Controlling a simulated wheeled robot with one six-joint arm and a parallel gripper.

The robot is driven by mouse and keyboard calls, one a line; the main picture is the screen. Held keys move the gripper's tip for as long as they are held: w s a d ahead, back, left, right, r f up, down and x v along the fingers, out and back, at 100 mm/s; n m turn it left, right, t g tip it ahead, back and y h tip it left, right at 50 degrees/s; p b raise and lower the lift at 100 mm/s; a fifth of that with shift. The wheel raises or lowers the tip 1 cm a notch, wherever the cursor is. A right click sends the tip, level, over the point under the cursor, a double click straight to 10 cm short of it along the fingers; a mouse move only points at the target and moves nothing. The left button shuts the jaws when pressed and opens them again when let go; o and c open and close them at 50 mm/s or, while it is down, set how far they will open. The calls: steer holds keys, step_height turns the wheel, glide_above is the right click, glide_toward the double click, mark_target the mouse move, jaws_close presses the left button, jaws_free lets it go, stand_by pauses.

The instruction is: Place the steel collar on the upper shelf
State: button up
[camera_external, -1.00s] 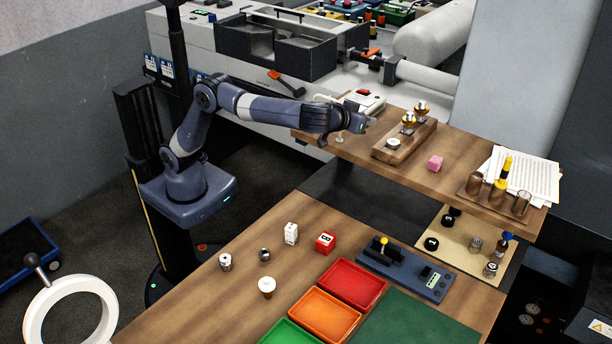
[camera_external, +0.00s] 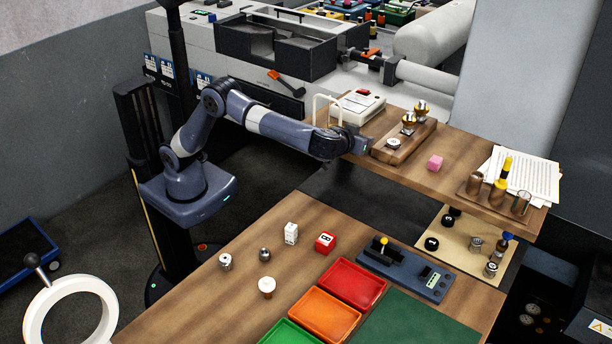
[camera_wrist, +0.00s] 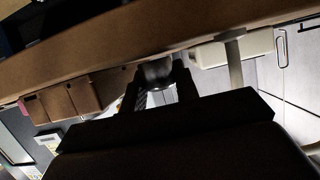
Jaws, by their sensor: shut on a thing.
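The upper shelf (camera_external: 400,173) is a wooden board at the back right in the external view. My gripper (camera_external: 364,146) is at its front left edge, beside the wooden block stand. In the wrist view, my gripper (camera_wrist: 157,84) is shut on a round grey metal piece (camera_wrist: 158,72), which I take to be the steel collar. The shelf's wood (camera_wrist: 110,40) fills the top of that dark, upside-down view. The held piece is hidden in the external view. I cannot tell whether it touches the shelf.
The wooden stand (camera_external: 412,141) with brass-topped parts is close to my gripper. A white box (camera_external: 357,106) and a white hook (camera_external: 317,106) are behind. Cylinders and papers (camera_external: 527,177) occupy the right end.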

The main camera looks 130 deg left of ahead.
steer(key=shift+f, duration=0.2)
steer(key=o, duration=1)
steer(key=shift+d+r, duration=0.15)
steer(key=shift+d, duration=0.05)
steer(key=v, duration=1.1)
steer(key=shift+d, duration=0.3)
steer(key=shift+r, duration=0.1)
